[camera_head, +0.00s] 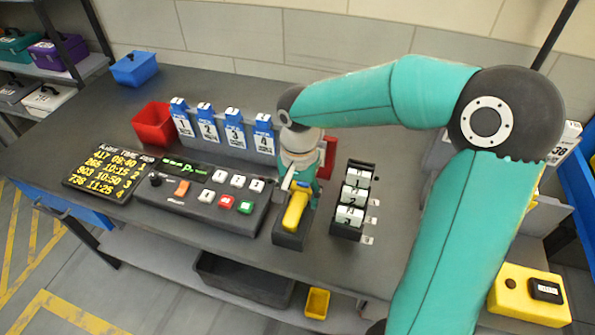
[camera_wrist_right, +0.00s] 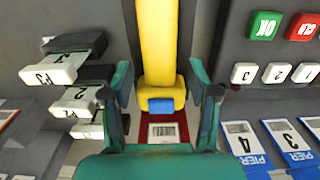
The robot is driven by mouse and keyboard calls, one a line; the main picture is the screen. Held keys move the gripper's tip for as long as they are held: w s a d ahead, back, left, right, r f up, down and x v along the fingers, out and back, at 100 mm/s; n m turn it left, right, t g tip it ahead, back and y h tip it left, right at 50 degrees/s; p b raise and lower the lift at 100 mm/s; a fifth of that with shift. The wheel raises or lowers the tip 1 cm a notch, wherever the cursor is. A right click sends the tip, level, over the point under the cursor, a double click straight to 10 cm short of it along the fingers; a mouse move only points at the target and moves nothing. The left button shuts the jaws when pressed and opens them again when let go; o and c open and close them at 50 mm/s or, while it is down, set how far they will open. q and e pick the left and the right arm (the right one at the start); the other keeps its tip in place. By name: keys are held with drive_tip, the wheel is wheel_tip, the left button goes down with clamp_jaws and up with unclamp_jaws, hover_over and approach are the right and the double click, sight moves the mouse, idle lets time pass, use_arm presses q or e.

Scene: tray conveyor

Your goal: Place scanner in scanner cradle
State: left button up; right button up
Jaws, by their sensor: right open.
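The yellow scanner (camera_head: 295,212) lies along the dark scanner cradle (camera_head: 288,241) near the front edge of the bench. In the right wrist view the yellow scanner (camera_wrist_right: 159,45) runs down from the top edge, with a blue part at its near end and dark cradle walls on both sides. My right gripper (camera_head: 301,186) is at the scanner's far end. In the wrist view its fingers (camera_wrist_right: 163,88) are spread, one on each side of the scanner's blue end, with gaps visible. How deep the scanner sits is hard to tell. My left gripper is not in view.
Left of the cradle is a button panel (camera_head: 213,190), then a departures board (camera_head: 110,173). Blue pier cards (camera_head: 235,130) stand behind. A rack of numbered stamps (camera_head: 345,220) is close on the right. A red item (camera_head: 331,155) is behind the gripper.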

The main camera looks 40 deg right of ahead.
sight(299, 198)
wheel_tip(299, 198, up, 11)
drive_tip(key=shift+f+p, duration=0.15)
drive_tip(key=shift+p, duration=0.25)
